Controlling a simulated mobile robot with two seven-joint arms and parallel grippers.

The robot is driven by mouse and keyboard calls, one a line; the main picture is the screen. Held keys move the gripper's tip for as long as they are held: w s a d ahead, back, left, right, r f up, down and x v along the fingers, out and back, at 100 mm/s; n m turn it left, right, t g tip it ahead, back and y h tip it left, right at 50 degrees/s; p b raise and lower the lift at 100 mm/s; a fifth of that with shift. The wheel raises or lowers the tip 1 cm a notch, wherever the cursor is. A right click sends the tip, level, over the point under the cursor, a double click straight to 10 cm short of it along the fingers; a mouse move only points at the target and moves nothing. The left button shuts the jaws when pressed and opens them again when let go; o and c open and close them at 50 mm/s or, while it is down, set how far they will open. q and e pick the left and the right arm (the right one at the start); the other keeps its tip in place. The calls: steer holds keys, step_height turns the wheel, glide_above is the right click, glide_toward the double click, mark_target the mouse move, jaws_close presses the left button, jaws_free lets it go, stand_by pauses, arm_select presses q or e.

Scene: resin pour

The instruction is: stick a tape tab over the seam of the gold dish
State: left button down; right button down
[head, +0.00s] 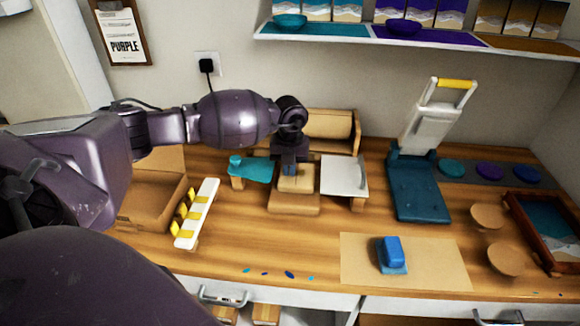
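No gold dish is recognisable in the head view; the gold section of the shelf (532,45) shows no dish. A white strip bearing several yellow tabs (195,213), possibly the tape tabs, stands on the table left of centre. My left gripper (289,171) points down over a tan block-like stand (294,203) at the middle of the table. My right gripper is out of view.
A teal piece on a stand (250,170) and a white plate (340,174) flank the gripper. A cardboard box (150,203) is at left. A blue press (419,190), a blue block (391,252) on a mat, and a framed tray (516,215) are at right. The front table strip is mostly clear.

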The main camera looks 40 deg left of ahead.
arm_select(q)
steer(key=c, duration=1.3)
jaws_free()
steer(key=shift+o, duration=0.3)
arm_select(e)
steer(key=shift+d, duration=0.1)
arm_select(q)
steer(key=shift+r, duration=0.1)
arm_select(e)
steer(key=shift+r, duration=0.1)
